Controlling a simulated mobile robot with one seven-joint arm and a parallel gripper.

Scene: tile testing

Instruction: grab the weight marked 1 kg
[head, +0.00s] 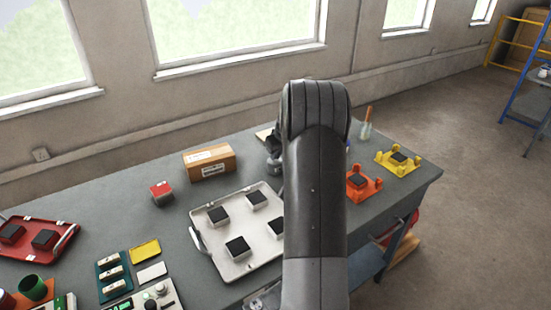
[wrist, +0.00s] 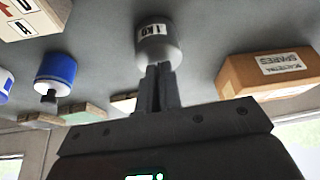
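The grey weight marked 1 KG (wrist: 158,45) shows in the wrist view, which looks upside down, with its label facing me. My gripper (wrist: 158,72) has its dark fingers close together at the weight's knob end, and they look shut on the knob, which they hide. In the head view my gripper (head: 272,142) is mostly behind my arm. A small grey part of the weight (head: 273,166) shows just below it, over the table. I cannot tell whether the weight's base touches the table.
A brown spares box (head: 209,162) stands close by on the grey table (head: 145,205); it also shows in the wrist view (wrist: 270,75). A blue weight (wrist: 56,68) is on the other side. A white tray with dark-topped blocks (head: 246,268) and an orange fixture (head: 362,184) are near.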

